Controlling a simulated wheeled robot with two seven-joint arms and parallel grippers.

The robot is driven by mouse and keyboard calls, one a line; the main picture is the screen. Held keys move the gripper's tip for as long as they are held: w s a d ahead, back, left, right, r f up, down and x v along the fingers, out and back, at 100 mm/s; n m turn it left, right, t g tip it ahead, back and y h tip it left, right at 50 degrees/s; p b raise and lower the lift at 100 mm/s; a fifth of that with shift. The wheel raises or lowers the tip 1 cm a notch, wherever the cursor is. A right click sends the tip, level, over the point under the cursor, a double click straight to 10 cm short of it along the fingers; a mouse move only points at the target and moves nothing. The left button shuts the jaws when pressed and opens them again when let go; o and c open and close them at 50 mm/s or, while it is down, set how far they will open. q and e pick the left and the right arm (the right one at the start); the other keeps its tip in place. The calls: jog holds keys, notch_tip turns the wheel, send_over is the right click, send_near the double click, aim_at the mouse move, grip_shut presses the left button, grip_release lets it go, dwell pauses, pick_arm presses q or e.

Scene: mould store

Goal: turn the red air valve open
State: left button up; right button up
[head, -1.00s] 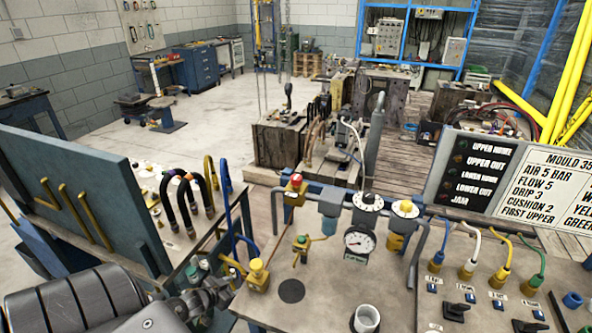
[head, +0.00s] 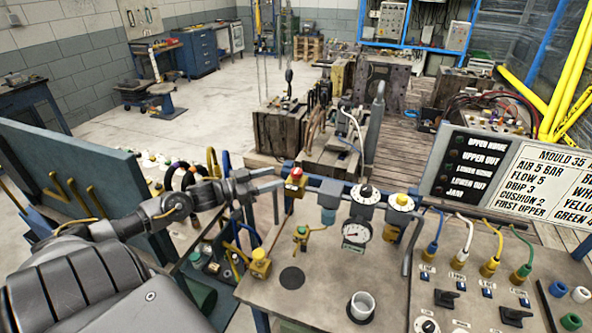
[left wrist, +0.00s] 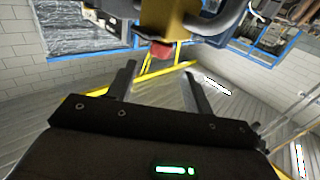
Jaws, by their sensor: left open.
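The knob looks apart from the fingers. My right gripper is not in view.
A pressure gauge (head: 356,233), a black-topped white dial (head: 366,194) and a yellow-topped one (head: 401,202) stand right of the valve. A yellow valve (head: 260,264) and a white cup (head: 361,306) are in front.

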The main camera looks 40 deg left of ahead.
aim_at(293, 172)
pick_arm(q)
jog(key=p+x, duration=0.2)
jog(key=x, duration=0.5)
jog(key=shift+w+d+r, duration=0.15)
jog(key=shift+w, duration=0.1)
jog(key=shift+w+d+p, duration=0.3)
jog(key=shift+w, duration=0.25)
jog(key=c, duration=0.9)
jog(key=shift+c, duration=0.2)
